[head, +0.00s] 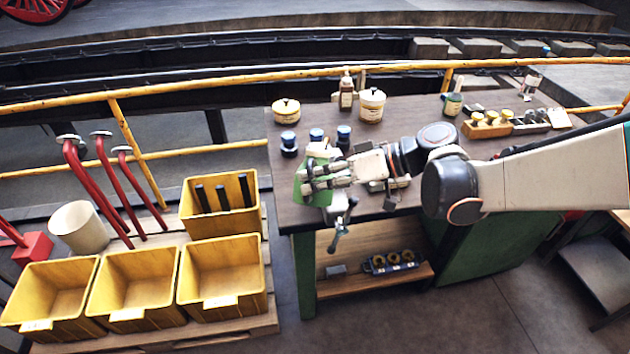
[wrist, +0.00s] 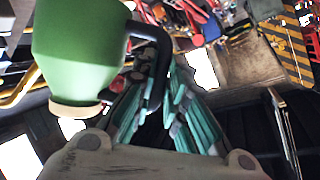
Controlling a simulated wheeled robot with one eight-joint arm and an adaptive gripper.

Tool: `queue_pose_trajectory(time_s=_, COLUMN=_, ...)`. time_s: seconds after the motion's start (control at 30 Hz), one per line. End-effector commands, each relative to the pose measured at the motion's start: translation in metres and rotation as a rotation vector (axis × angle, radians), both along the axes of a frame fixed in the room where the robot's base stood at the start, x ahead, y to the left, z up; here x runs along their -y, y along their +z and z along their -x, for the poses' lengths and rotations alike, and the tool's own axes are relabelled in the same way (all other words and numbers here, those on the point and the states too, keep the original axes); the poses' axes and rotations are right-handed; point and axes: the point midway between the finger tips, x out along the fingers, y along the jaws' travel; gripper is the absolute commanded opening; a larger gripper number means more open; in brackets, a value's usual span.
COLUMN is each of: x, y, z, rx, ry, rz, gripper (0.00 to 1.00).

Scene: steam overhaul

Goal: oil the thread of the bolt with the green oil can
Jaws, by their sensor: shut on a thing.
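My gripper (head: 322,178) is over the front left part of the workbench, its fingers closed on the green oil can (head: 303,184). The wrist view shows the can's green body (wrist: 75,45) large at upper left, with a pale cap or collar at its lower end. My fingers (wrist: 155,100) are around its dark handle (wrist: 158,75). A grey metal fixture, perhaps a vise (head: 341,212), stands at the bench's front edge, just below my gripper in the head view. I cannot make out the bolt or its thread. The can's spout is not clearly visible.
A wooden block (head: 487,127) with yellow-topped items is at right. Yellow bins (head: 222,275) and red levers (head: 90,185) are left of the bench.

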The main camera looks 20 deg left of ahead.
Motion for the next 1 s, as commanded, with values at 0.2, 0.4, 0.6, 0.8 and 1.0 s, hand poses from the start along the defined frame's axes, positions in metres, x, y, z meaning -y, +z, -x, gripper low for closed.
queue_pose_trajectory(time_s=0.2, x=0.0, y=0.001, z=0.0, rx=-0.004, ry=0.0, rz=0.0, gripper=0.0)
queue_pose_trajectory(time_s=0.4, x=0.0, y=0.002, z=-0.001, rx=-0.01, ry=0.0, rz=0.001, gripper=0.0)
queue_pose_trajectory(time_s=0.6, x=-0.001, y=0.008, z=-0.004, rx=-0.034, ry=0.0, rz=0.004, gripper=0.0)
queue_pose_trajectory(time_s=0.8, x=-0.001, y=0.012, z=-0.005, rx=-0.056, ry=-0.001, rz=0.008, gripper=0.0)
queue_pose_trajectory(time_s=1.0, x=-0.001, y=0.012, z=-0.005, rx=-0.056, ry=-0.001, rz=0.008, gripper=0.0)
